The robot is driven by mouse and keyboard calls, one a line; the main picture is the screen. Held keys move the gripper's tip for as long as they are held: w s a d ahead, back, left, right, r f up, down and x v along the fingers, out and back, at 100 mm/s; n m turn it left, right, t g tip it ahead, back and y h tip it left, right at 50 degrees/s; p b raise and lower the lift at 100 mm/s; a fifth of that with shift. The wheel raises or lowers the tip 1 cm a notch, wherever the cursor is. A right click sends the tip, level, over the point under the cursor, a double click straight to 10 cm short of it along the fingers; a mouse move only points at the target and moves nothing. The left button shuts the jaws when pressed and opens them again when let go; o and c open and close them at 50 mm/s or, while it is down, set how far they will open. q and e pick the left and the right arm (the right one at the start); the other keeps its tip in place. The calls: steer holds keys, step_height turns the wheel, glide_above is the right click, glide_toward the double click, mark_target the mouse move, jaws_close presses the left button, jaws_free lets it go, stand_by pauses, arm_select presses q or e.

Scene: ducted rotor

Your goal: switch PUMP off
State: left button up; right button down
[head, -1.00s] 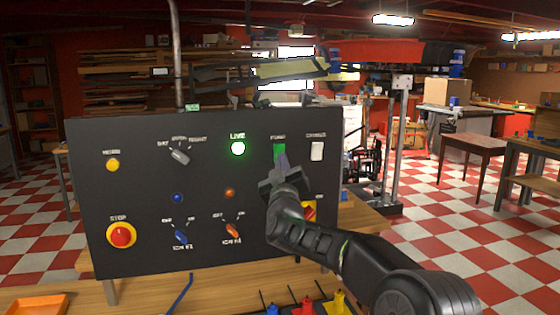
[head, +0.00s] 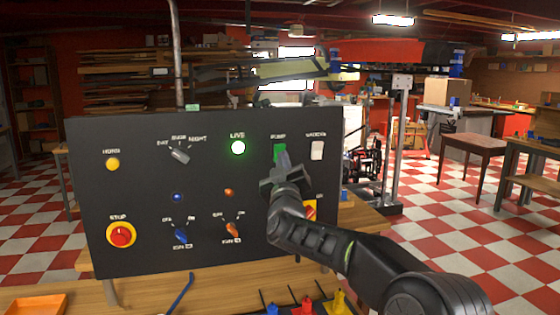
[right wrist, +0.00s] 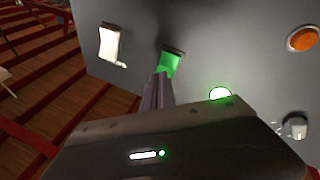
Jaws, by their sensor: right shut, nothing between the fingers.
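The PUMP switch (head: 279,150) is a green rocker under the PUMP label on the dark panel (head: 140,200). In the right wrist view the green rocker (right wrist: 171,63) is lit, and the closed fingers reach toward its lower edge. My right gripper (head: 281,163) is shut and empty, just in front of the lower part of the rocker. It also shows in the right wrist view (right wrist: 159,80). I cannot tell if the fingertips touch the rocker; they hide part of its lower end in the head view. My left gripper is not in view.
A white rocker (head: 317,150) sits right of PUMP, and the lit green LIVE lamp (head: 238,148) left. A red STOP button (head: 121,234), knobs and a yellow-red switch (head: 310,209) share the panel. An orange tray (head: 35,304) lies on the bench.

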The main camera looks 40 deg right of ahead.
steer(key=shift+s+r, duration=0.1)
steer(key=shift+s, duration=0.05)
steer(key=s, duration=0.1)
steer(key=s+a+r, duration=0.1)
steer(key=s+r, duration=0.1)
steer(key=s, duration=0.1)
steer(key=shift+a, duration=0.25)
stand_by(0.4)
stand_by(0.4)
